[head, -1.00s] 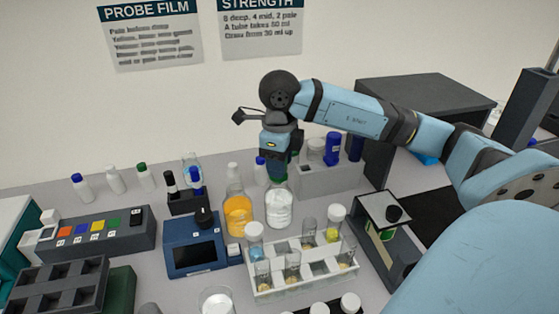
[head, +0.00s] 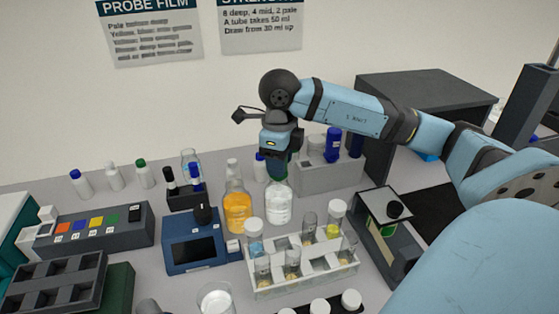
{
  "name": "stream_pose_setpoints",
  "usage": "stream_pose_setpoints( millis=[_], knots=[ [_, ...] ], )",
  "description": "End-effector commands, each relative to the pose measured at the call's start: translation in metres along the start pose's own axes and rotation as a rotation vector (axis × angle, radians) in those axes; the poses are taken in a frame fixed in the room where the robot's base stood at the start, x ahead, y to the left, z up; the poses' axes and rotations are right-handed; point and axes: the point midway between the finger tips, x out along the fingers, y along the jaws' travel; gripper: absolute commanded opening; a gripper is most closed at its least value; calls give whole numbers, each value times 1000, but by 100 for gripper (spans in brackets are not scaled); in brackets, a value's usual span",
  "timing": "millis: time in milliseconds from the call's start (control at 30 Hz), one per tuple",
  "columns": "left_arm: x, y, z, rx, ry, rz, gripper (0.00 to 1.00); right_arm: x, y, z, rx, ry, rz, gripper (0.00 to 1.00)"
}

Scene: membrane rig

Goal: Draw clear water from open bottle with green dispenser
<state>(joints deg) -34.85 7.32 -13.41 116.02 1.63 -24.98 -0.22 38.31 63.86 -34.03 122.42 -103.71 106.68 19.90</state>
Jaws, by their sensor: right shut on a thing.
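My right gripper (head: 279,160) points down above the clear bottle (head: 279,205), which stands upright on the bench. The gripper is shut on the green dispenser (head: 278,175), of which only a little green shows below the jaws. The dispenser is right over the bottle's mouth. I cannot tell whether its tip is inside the neck. The bottle looks pale and see-through, beside a bottle of orange liquid (head: 237,209). My left gripper is not in view.
A white tube rack (head: 300,275) with several capped tubes stands in front of the bottles. A blue device with a screen (head: 194,251) is to the left. A grey holder (head: 330,177) with blue dispensers stands right behind. A dark framed stand (head: 386,235) is at right.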

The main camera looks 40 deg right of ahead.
Motion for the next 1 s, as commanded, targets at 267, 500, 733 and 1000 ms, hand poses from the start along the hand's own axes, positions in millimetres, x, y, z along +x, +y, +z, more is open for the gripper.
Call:
stream_pose_setpoints(
  millis=[267,500,733,1000],
  knots=[
    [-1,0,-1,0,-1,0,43,-3,0,0,0,0,0,11],
    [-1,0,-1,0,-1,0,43,-3,0,0,0,0,0,11],
    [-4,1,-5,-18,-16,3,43,-7,0,0,0,-1,-1,11],
    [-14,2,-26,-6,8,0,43,-36,0,0,0,-3,-1,11]
  ],
)
